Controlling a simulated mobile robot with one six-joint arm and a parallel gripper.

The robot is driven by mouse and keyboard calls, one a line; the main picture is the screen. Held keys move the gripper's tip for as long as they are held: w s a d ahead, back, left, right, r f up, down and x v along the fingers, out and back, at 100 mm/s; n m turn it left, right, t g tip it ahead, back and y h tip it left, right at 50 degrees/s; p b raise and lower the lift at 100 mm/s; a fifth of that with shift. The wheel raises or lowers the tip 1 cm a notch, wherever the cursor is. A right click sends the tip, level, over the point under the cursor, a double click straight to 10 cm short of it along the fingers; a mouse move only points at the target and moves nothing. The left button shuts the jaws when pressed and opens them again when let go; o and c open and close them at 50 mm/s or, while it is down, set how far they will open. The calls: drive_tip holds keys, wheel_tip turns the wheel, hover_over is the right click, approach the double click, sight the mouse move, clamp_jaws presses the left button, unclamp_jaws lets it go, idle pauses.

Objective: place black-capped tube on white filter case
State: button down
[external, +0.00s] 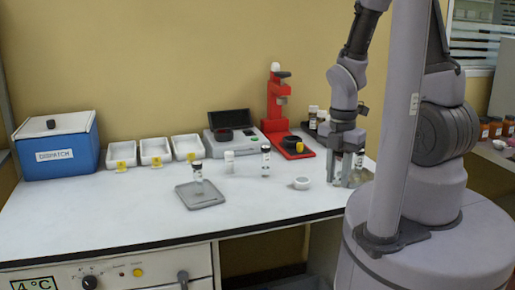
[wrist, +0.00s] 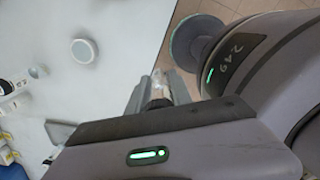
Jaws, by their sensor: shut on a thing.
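My gripper (external: 347,178) points down low over the right end of the white bench, beside my base. It is shut on a narrow tube (wrist: 158,88), which shows pale with a dark end between the fingers in the wrist view. The fingers hide most of it. The white filter case (external: 301,183), small and round, lies on the bench just left of the gripper with nothing on it. It also shows in the wrist view (wrist: 83,52), apart from the gripper.
Another black-capped tube (external: 265,161) stands behind the case. A red stand (external: 274,110) and a grey instrument (external: 247,146) are behind. The front middle is clear.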

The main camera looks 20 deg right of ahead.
drive_tip(key=w+r+p, duration=0.1)
drive_tip(key=p, duration=0.2)
drive_tip(key=b, duration=0.2)
hover_over(302, 180)
drive_tip(key=f, duration=0.2)
drive_tip(key=shift+w+d+f, duration=0.1)
drive_tip(key=shift+w+f, duration=0.1)
drive_tip(key=shift+f, duration=0.2)
wheel_tip(302, 180, down, 3)
drive_tip(key=shift+s+r+b, duration=0.1)
drive_tip(key=shift+b, duration=0.55)
drive_tip(key=shift+f, duration=0.3)
drive_tip(key=shift+r, duration=0.1)
drive_tip(key=c, duration=1.1)
unclamp_jaws()
drive_tip(key=shift+c, duration=0.2)
